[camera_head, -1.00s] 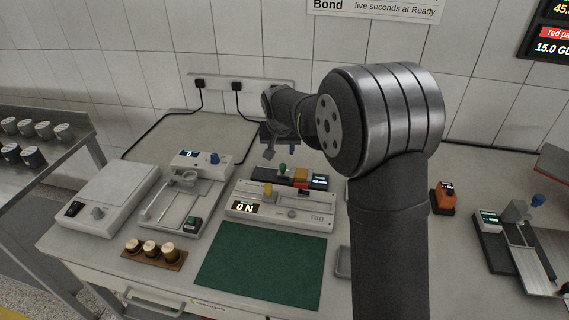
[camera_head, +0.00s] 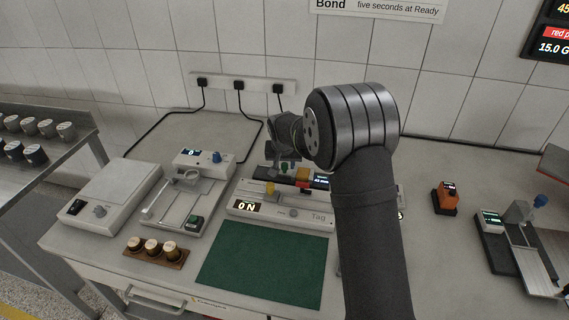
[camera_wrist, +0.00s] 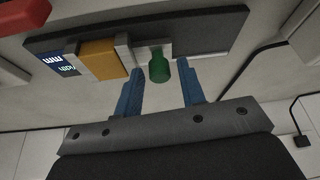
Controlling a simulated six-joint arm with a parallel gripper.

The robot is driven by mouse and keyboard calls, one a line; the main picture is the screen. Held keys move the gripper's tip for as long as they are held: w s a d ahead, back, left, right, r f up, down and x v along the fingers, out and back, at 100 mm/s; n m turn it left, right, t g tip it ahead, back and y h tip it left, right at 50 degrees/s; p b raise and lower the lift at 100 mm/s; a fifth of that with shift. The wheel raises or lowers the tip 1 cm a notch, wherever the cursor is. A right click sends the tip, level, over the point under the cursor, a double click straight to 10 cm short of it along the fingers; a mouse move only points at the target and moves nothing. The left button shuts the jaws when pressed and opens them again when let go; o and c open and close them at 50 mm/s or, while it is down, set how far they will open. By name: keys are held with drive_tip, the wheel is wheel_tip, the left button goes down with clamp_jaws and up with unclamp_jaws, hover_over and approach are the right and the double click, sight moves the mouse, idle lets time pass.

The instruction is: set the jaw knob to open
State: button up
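The jaw knob seems to be the green knob (camera_wrist: 158,67) on a small dark-based device (camera_wrist: 215,32) in the wrist view. The device also carries an orange block (camera_wrist: 100,60) and a lit display (camera_wrist: 60,64). My gripper (camera_wrist: 160,78) is open, its two blue fingers pointing at the device. The green knob shows between the fingertips, nearer the left one, with gaps on both sides; I cannot tell how deep it sits between them. In the head view, my gripper (camera_head: 283,162) is just above the device, whose orange block (camera_head: 303,174) shows; my wrist partly hides it.
In front stands a white unit (camera_head: 270,219) with a yellow knob and "ON" display. A green mat (camera_head: 258,268) lies nearer. Devices with blue knobs stand left (camera_head: 185,190) and right (camera_head: 520,235). An orange timer-like box (camera_head: 446,197) is to the right.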

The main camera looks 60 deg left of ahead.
clamp_jaws()
drive_tip(key=shift+s+a, duration=1.15)
drive_tip(key=shift+o, duration=1.2)
unclamp_jaws()
drive_tip(key=shift+s, duration=0.1)
drive_tip(key=shift+d+r, duration=0.15)
drive_tip(key=shift+r, duration=0.4)
drive_tip(key=v, duration=1.6)
drive_tip(key=shift+s+d+r, duration=0.1)
drive_tip(key=shift+s, duration=0.05)
